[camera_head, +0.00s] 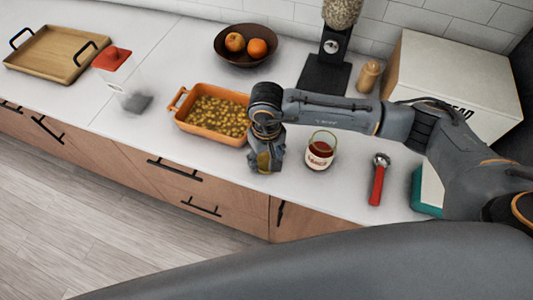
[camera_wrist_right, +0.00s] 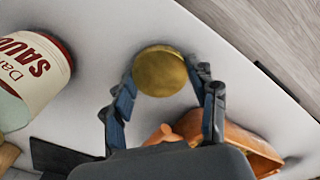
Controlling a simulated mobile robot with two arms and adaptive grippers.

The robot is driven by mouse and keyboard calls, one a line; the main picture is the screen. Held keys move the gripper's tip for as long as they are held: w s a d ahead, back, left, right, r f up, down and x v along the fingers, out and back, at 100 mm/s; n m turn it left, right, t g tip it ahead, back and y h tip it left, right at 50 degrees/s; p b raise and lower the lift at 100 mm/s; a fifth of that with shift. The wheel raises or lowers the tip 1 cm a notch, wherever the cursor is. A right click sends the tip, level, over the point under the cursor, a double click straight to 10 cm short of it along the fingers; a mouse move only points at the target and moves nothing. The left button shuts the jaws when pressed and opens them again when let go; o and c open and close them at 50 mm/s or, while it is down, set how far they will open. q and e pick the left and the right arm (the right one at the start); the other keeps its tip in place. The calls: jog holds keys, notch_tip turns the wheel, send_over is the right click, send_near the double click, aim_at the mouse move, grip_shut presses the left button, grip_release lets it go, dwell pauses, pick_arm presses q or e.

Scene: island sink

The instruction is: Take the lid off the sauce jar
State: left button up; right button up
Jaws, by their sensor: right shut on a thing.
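The sauce jar (camera_head: 320,152) stands upright on the white counter, with a cream label and red sauce. Its mouth is uncovered. The jar also shows at the left edge of the right wrist view (camera_wrist_right: 36,72). My right gripper (camera_head: 264,164) is to the left of the jar, near the counter's front edge, apart from it. It is shut on the round gold lid (camera_wrist_right: 160,72), which sits between its fingertips. In the head view the fingers partly hide the lid. My left gripper is not in view.
An orange baking dish (camera_head: 183,121) of food is just left of my right gripper. A red-handled tool (camera_head: 377,182) lies right of the jar. A fruit bowl (camera_head: 228,56), grinder (camera_head: 326,73) and bread box (camera_head: 440,83) stand behind. A wooden tray (camera_head: 52,66) and red-topped container (camera_head: 121,76) are left.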

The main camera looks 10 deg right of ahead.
jog(key=shift+f+b, duration=0.25)
jog(key=shift+b, duration=0.15)
jog(key=o, duration=1.3)
jog(key=shift+r, duration=0.1)
